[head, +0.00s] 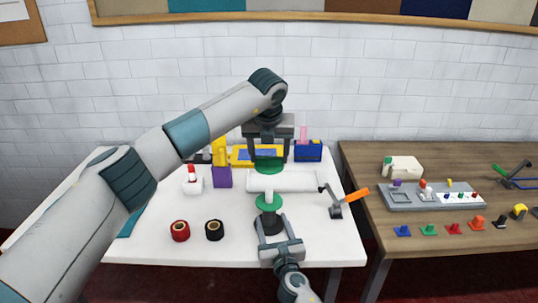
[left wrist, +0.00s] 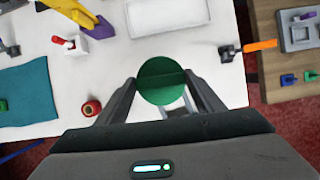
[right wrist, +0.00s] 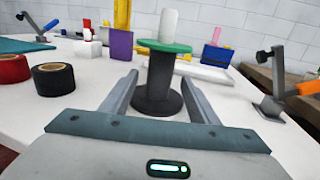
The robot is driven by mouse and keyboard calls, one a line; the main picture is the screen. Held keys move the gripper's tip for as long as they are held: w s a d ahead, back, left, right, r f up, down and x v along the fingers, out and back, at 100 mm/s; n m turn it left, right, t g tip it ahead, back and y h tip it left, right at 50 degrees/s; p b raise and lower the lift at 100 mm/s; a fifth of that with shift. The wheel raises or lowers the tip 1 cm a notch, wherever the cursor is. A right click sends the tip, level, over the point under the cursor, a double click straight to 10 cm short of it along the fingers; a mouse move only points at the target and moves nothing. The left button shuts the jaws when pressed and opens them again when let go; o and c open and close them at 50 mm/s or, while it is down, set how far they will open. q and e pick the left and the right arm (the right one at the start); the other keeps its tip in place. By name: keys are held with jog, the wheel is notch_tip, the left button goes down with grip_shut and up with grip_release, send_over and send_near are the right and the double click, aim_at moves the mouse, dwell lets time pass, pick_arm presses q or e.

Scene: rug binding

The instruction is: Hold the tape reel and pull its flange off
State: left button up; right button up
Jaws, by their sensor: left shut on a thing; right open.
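The tape reel (head: 269,223) stands upright on the white table. It has a black lower body with a wide base, a green disc (right wrist: 163,46) and a white cylinder (right wrist: 169,25) above. My left gripper (head: 269,157) comes from above, its fingers shut on the edges of a second green disc, the flange (left wrist: 162,80), above the reel.
A red roll (head: 180,231) and black roll (head: 214,230) stand left of the reel. A white tray (head: 305,181) lies behind it. A crank with orange handle (head: 356,196) is at the right edge. A purple block (head: 222,177) stands behind left. A wooden table (head: 450,215) stands right.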

jog(key=v, duration=0.7)
jog(key=shift+s, duration=0.3)
pick_arm(q)
jog(key=shift+s, duration=0.1)
pick_arm(e)
jog(key=shift+f, duration=0.1)
